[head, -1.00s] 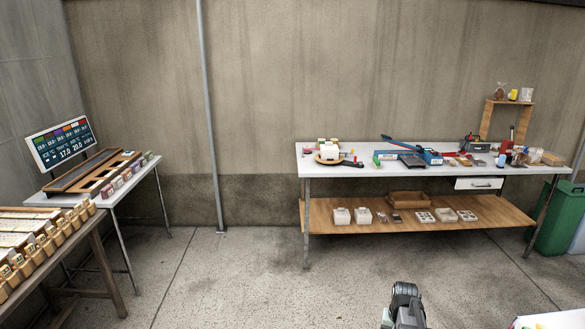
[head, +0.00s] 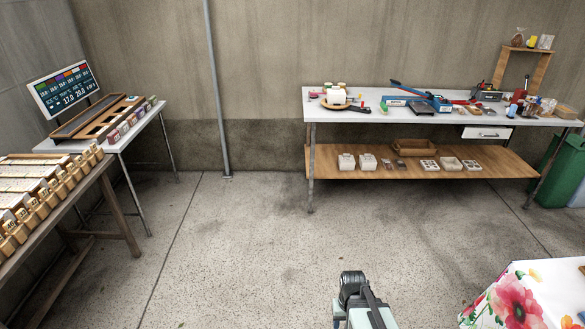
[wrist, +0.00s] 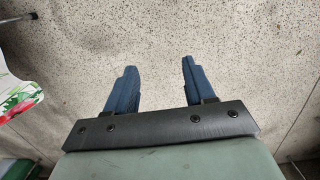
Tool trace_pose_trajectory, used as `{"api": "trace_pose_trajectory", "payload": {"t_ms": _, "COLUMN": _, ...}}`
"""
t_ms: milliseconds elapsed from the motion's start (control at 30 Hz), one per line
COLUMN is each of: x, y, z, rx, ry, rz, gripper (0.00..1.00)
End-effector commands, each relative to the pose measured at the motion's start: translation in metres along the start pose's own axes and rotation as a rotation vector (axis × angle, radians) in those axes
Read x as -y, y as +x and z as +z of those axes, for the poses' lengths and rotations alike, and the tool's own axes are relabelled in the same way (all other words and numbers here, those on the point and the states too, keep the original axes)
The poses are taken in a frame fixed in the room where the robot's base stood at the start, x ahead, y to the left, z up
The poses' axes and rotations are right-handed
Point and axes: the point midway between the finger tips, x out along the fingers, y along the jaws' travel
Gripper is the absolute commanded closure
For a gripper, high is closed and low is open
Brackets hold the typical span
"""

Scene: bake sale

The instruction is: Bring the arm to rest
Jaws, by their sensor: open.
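My gripper (wrist: 158,86) shows in the wrist view with its two blue fingers spread apart. It is open, with nothing between the fingers, and speckled concrete floor lies behind them. In the head view, part of my arm shows at the bottom, right of the middle, over bare floor. The fingers cannot be made out in that view.
A table with a floral cloth (head: 545,290) is at the lower right; its cloth edge (wrist: 18,82) shows at the wrist view's left. A white workbench (head: 370,115) stands by the wall. Left are a screen (head: 62,88) and a wooden table (head: 85,192). Middle floor is clear.

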Motion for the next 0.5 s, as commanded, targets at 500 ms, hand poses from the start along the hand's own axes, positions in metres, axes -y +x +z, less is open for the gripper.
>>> {"api": "trace_pose_trajectory", "payload": {"t_ms": 500, "x": -0.001, "y": 0.111, "z": 0.117, "rx": 0.262, "ry": 0.003, "rz": 0.000, "gripper": 0.46}}
